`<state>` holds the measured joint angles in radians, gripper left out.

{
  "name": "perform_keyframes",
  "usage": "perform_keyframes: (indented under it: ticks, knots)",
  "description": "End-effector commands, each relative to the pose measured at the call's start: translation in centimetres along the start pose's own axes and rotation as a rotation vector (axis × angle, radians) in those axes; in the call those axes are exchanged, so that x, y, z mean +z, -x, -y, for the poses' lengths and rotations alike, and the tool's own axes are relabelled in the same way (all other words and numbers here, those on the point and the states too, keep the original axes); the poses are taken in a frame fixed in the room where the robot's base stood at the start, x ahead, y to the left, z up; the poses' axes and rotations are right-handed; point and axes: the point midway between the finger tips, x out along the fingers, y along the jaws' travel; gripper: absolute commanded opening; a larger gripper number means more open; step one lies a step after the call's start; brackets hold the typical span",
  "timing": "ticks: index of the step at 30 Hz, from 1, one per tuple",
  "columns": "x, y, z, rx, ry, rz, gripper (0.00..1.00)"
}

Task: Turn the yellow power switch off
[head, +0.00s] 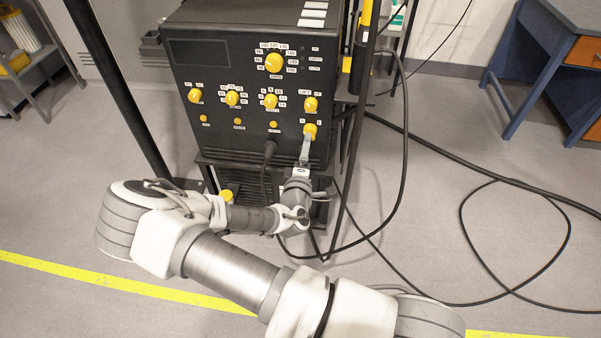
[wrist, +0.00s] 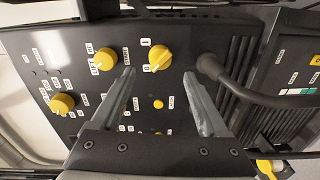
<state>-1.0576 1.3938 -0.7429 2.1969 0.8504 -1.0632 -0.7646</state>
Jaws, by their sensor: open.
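The yellow power switch (wrist: 159,59) is a round knob with a raised grip on the dark panel, beside white labels 1 and 0. It is also in the head view (head: 310,130), at the panel's lower right. I cannot tell for sure which label its grip points to. My gripper (wrist: 159,76) is open, its two grey fingers reaching toward the panel with the knob between and just beyond their tips in the picture. No contact shows. In the head view my gripper (head: 306,143) is just below the knob.
Other yellow knobs sit close by, the nearest one (wrist: 103,60) above the switch on the panel. A thick black cable (wrist: 255,97) plugs in beside the switch. A dark upright post (head: 356,110) stands right of the box (head: 210,125). Loose cables lie on the floor.

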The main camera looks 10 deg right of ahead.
Motion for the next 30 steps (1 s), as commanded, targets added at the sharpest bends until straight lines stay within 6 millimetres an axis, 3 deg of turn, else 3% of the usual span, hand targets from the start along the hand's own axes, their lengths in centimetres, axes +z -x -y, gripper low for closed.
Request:
perform_keyframes:
  ticks: [6,12,18,30]
  knots:
    - [-0.1,5.5,-0.2,-0.002,0.002,-0.004,0.78]
    - [-0.1,9.2,-0.1,-0.001,0.0,-0.003,0.78]
    - [0.0,10.7,0.0,-0.001,0.0,0.0,0.78]
    - [0.0,10.9,0.0,0.0,-0.001,0.0,0.78]
